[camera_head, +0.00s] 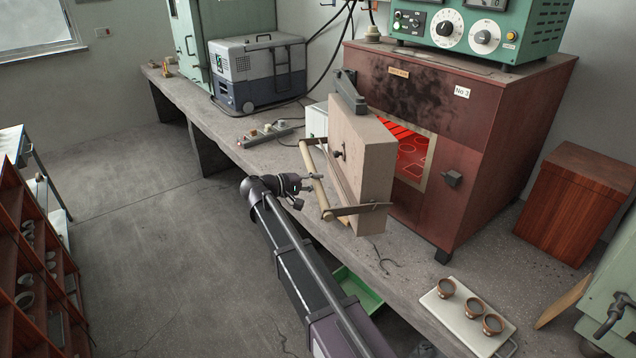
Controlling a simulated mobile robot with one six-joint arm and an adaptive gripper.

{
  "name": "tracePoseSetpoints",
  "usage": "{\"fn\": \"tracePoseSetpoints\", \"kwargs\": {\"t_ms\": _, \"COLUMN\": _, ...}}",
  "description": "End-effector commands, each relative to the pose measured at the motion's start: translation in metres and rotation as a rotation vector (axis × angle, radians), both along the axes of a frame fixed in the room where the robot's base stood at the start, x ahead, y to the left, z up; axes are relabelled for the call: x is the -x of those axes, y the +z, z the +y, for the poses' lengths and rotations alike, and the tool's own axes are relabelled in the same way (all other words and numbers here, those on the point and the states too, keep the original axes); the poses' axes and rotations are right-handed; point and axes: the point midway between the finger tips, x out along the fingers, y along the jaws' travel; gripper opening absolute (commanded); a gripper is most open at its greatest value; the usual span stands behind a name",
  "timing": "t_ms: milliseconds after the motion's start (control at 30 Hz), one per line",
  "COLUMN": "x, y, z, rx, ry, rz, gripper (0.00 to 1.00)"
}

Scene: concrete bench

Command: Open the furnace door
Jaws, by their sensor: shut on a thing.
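The brown furnace (472,150) stands on the concrete bench, its front sooty above the opening. Its thick pale door (375,160) is swung out to the left, standing well away from the front. The glowing red chamber (412,150) shows behind it. A wooden bar handle (314,172) runs along the door's outer face on metal brackets. My gripper (312,184) reaches in from the lower left and is shut on the handle near its middle. The fingertips are small here, and their exact contact is hard to see.
A white tray (456,329) with several small brown crucibles lies at the bench's front right. A grey-blue portable box (258,72) and a power strip (270,135) are at the left. Green control units (480,30) sit on the furnace.

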Motion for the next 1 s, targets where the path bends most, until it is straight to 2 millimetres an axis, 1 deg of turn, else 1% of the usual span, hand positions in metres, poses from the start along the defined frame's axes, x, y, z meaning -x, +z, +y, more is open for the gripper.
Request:
{"fn": "tracePoseSetpoints", "kwargs": {"t_ms": 67, "x": 0.001, "y": 0.001, "z": -0.002, "rx": 0.003, "ry": -0.006, "rz": 0.001, "gripper": 0.00}}
{"fn": "tracePoseSetpoints", "kwargs": {"t_ms": 100, "x": 0.001, "y": 0.001, "z": -0.003, "rx": 0.003, "ry": -0.007, "rz": 0.001, "gripper": 0.50}}
{"fn": "tracePoseSetpoints", "kwargs": {"t_ms": 167, "x": 0.001, "y": 0.001, "z": -0.003, "rx": 0.003, "ry": -0.007, "rz": 0.001, "gripper": 0.67}}
{"fn": "tracePoseSetpoints", "kwargs": {"t_ms": 200, "x": 0.001, "y": 0.001, "z": -0.003, "rx": 0.003, "ry": -0.007, "rz": 0.001, "gripper": 0.72}}
{"fn": "tracePoseSetpoints", "kwargs": {"t_ms": 667, "x": 0.001, "y": 0.001, "z": -0.002, "rx": 0.002, "ry": -0.007, "rz": 0.000, "gripper": 0.72}}
{"fn": "tracePoseSetpoints", "kwargs": {"t_ms": 1000, "x": 0.010, "y": 0.003, "z": 0.009, "rx": 0.001, "ry": -0.006, "rz": 0.000, "gripper": 0.72}}
